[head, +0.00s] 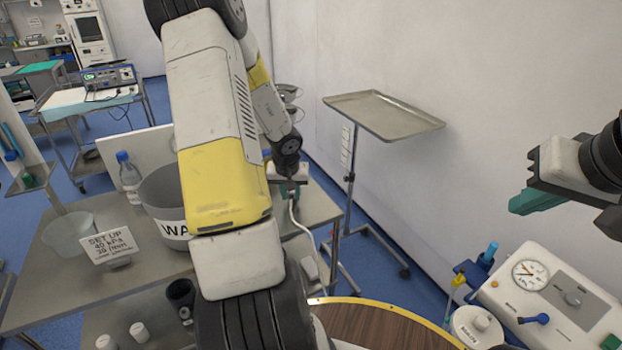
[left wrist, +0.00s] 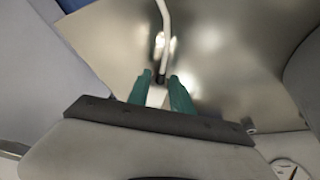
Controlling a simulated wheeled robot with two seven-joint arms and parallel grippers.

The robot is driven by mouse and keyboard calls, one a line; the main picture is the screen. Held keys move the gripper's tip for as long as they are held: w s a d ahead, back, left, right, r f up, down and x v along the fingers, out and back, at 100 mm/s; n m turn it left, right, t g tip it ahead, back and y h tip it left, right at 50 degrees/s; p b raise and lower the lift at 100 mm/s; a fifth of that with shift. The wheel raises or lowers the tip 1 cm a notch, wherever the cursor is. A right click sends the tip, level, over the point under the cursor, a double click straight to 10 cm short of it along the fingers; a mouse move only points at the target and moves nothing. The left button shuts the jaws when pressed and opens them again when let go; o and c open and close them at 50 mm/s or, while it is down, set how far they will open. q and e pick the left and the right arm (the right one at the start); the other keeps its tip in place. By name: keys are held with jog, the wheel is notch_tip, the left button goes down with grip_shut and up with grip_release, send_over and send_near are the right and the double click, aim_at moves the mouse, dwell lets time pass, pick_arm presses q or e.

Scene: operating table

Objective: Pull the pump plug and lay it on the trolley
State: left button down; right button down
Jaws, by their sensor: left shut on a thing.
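My left gripper (head: 291,183) is over the right end of the steel trolley (head: 318,207). It is shut on the plug (left wrist: 155,95), a pale body with a dark end between the green fingers in the left wrist view. A white cable (head: 296,220) hangs from it; the cable also shows in the left wrist view (left wrist: 166,22). Bare steel lies below the plug; I cannot tell whether they touch. The pump (head: 555,300), with a round gauge, stands at lower right. My right gripper (head: 522,203) is in the air above it, and its finger gap is hidden.
A grey bucket (head: 165,195), a clear bowl (head: 68,232), a bottle (head: 128,172) and a set-up card (head: 110,245) stand on the trolley's left part. An empty tray stand (head: 385,112) is behind. A wooden round top (head: 385,325) is at the front.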

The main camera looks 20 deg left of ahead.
pick_arm(q)
jog(key=c, duration=1.1)
grip_release()
jog(key=shift+o, duration=0.2)
jog(key=a+v, duration=0.1)
jog(key=v, duration=0.6)
jog(key=shift+d+r, duration=0.35)
jog(key=shift+d, duration=0.2)
jog(key=shift+s, duration=0.1)
